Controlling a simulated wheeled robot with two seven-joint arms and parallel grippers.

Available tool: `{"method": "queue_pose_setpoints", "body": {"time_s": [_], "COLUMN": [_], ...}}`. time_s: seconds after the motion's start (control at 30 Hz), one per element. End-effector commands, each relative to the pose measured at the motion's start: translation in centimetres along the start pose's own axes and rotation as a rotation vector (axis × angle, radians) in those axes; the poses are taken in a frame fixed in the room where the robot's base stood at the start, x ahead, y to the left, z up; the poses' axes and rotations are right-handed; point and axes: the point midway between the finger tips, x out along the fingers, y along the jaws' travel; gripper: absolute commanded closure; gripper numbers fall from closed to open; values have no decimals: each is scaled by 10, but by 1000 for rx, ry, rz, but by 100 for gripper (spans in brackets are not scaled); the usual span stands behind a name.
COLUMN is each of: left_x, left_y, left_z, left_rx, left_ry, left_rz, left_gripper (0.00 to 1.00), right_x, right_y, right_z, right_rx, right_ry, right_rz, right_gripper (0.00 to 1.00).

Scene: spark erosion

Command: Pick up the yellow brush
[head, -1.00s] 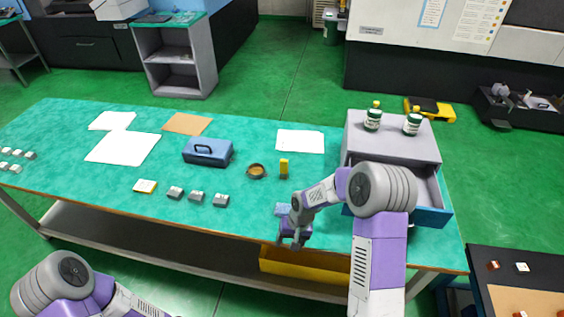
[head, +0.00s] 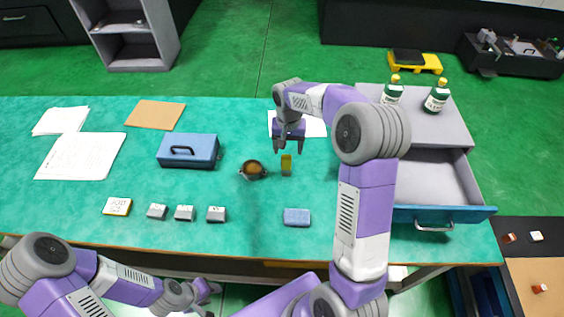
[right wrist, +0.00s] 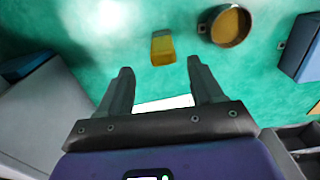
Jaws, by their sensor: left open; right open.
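The yellow brush (head: 286,165) stands on the green table top, just right of a small round dish. It also shows in the right wrist view (right wrist: 162,50), just beyond the fingertips and roughly midway between them. My right gripper (head: 288,149) is open and empty, pointing down just behind the brush in the head view. Its two fingers also show in the right wrist view (right wrist: 160,68), and I see no contact with the brush. My left gripper (head: 207,290) is open, low in front of the table's near edge, away from the brush.
The dish (head: 253,169) with brown contents stands close to the brush. A blue toolbox (head: 188,150) is left of it, a blue sponge (head: 297,216) nearer the front edge. A grey cabinet (head: 440,130) with an open drawer and green bottles stands right.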

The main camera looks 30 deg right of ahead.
Motion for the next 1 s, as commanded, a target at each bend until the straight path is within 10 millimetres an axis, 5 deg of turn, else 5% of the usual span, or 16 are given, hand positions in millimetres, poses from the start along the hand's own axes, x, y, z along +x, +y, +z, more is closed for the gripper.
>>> {"method": "queue_pose_setpoints", "body": {"time_s": [0.7, 0.93, 1.0], "left_x": [26, 25, 25], "left_y": [-10, -9, -9], "left_z": [-2, -2, -2], "left_rx": [0, 0, 0], "left_ry": [1, 1, 1], "left_rz": [0, 0, 0], "left_gripper": [57, 57, 57], "right_x": [79, 81, 81], "right_y": [-4, -4, -4], "right_z": [-1, -1, -1], "right_rx": [-1, -1, -1], "right_ry": [-1, 1, 1], "right_rz": [0, -1, -1], "right_gripper": [34, 34, 42]}}
